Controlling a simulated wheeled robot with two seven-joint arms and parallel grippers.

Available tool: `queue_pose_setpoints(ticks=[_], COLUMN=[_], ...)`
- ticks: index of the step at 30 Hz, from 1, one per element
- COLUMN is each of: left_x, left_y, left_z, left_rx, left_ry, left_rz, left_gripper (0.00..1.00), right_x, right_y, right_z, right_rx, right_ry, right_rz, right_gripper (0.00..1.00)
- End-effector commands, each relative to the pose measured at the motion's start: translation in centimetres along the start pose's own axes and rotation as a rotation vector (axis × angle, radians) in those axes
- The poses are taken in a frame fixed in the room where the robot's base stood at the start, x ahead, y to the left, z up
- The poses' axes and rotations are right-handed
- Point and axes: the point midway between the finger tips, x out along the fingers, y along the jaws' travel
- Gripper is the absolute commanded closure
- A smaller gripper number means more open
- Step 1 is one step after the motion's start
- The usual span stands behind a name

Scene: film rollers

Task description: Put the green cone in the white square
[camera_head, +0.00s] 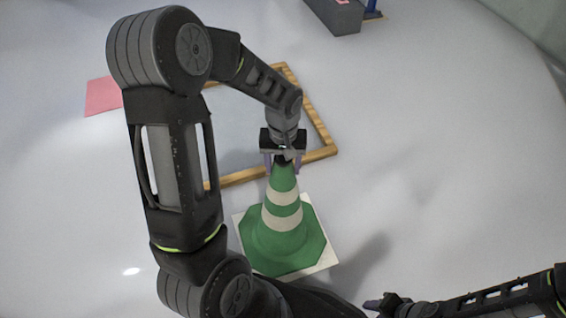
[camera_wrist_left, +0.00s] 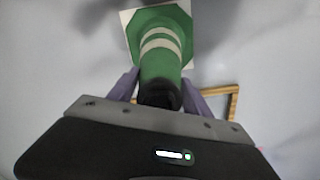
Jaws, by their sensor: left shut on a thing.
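The green cone (camera_head: 276,240) with white bands stands upright in the head view, its green base over the white square (camera_head: 327,262). Corners of the square show around the base. I cannot tell whether the base touches it. My left gripper (camera_head: 283,163) is shut on the cone's dark top from above. In the left wrist view the cone (camera_wrist_left: 161,66) sits between the purple fingers of my left gripper (camera_wrist_left: 160,95), and the white square (camera_wrist_left: 127,17) shows behind its base. My right gripper (camera_head: 383,304) is low at the right, apart from the cone; its jaw opening is unclear.
A wooden frame (camera_head: 320,128) lies on the floor behind the cone, partly hidden by my left arm. A red square (camera_head: 103,96) lies at the left. A grey box (camera_head: 338,16) stands at the back. The floor to the right is clear.

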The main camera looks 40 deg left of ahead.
Motion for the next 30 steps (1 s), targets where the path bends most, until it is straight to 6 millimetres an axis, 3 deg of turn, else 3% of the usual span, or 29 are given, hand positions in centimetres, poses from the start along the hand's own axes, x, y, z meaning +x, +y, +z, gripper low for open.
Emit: queue_pose_setpoints(ticks=[8,18,27,28,30], left_x=[0.0,3.5,3.6,3.7,3.7], left_y=[0.1,0.1,0.1,0.0,0.1], left_z=[-0.1,-0.1,-0.1,0.0,0.0], left_rx=[0.001,0.001,0.001,0.001,0.001], left_ry=[0.004,0.003,0.004,0.001,0.001], left_rz=[0.002,0.001,0.002,0.001,0.001], left_gripper=[1.00,1.00,1.00,0.40,0.34], right_x=[0.0,1.0,1.0,1.0,1.0], right_y=[0.0,0.7,0.6,0.7,0.6], right_z=[0.0,-0.3,-0.4,-0.4,-0.4], right_rx=[0.000,0.004,0.005,0.005,0.005], right_ry=[0.001,0.008,0.009,0.009,0.008], right_rz=[0.000,0.004,0.004,0.004,0.004], right_gripper=[0.64,0.64,0.64,0.64,0.64])
